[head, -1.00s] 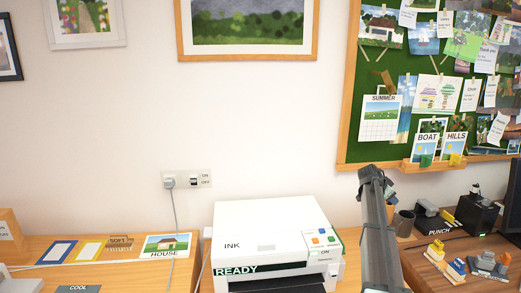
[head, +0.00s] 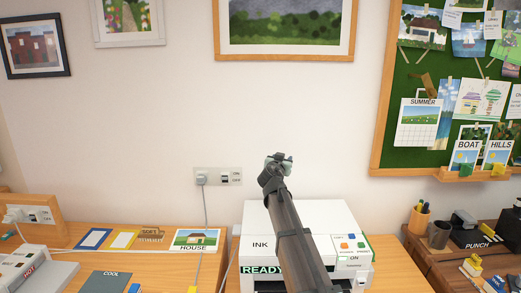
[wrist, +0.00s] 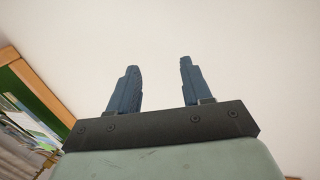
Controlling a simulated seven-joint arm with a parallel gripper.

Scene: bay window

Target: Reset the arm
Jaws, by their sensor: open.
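My gripper (wrist: 157,85) shows in the wrist view with its two dark fingers apart and nothing between them. Beyond the fingers is only blank pale wall. In the head view my arm rises in front of the white printer, and my gripper (head: 278,160) is at its upper end, small and seen from behind, against the wall. The arm hides part of the printer's top and front.
The white printer (head: 262,222) reads READY. Left of it lie a HOUSE picture (head: 200,240), a COOL mat (head: 107,282) and a HOT device (head: 22,270). A green pinboard (head: 390,150) hangs at right, above a pen cup (head: 419,219) and a PUNCH mat (head: 476,239).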

